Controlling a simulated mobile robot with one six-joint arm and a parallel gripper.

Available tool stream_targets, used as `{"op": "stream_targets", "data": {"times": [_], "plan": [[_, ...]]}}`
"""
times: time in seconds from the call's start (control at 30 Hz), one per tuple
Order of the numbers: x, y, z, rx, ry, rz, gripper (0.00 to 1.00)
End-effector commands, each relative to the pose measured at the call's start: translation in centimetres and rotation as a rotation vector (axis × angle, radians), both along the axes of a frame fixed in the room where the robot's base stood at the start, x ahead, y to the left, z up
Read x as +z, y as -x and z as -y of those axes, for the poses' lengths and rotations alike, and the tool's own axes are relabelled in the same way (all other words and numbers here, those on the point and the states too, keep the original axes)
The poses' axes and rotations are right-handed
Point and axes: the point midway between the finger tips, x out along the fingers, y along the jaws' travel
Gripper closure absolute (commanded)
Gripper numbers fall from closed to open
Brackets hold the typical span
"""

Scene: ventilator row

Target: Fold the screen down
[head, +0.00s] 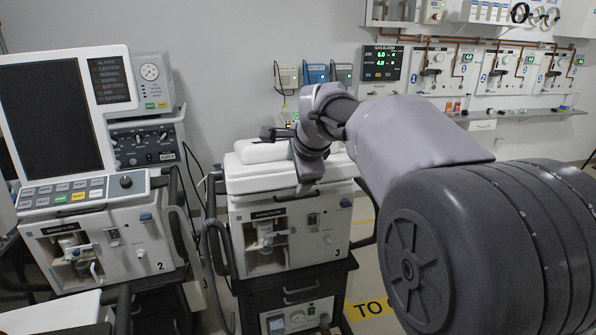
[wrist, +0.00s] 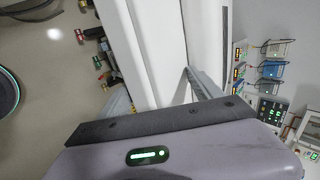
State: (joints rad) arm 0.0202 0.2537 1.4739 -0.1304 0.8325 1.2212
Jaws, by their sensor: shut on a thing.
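In the head view, the screen (head: 250,172) of the middle ventilator, marked 3 (head: 336,250), is a white slab lying nearly flat on top of the white body. Its display face is hidden; I cannot tell whether it lies fully down. My wrist is over the right half of the slab, and the fingertips are hard to make out there. In the wrist view, my gripper (wrist: 160,92) has grey fingers on either side of a white panel (wrist: 145,40), shut on it. That panel appears to be the screen's edge.
Ventilator 2 (head: 150,245) stands left with its dark screen (head: 45,115) upright. A grey hose (head: 212,270) hangs between the machines. A monitor box (head: 150,80) stands behind ventilator 2. Wall gas panels (head: 500,70) are at the back right. Floor with yellow markings shows right of ventilator 3.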

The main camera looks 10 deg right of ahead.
Motion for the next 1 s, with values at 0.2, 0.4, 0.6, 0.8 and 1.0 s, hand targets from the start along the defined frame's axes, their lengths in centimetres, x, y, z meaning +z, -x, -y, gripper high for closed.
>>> {"op": "stream_targets", "data": {"times": [0.2,0.4,0.6,0.8,1.0], "plan": [[-1.0,0.0,0.0,0.002,0.003,-0.018,0.35],[-0.4,0.3,0.1,0.002,0.002,-0.014,0.35],[3.0,2.9,0.2,0.001,0.001,-0.007,0.35],[7.5,6.7,0.4,0.001,0.002,0.000,0.35],[11.7,10.6,0.6,0.002,0.001,0.003,0.35]]}}
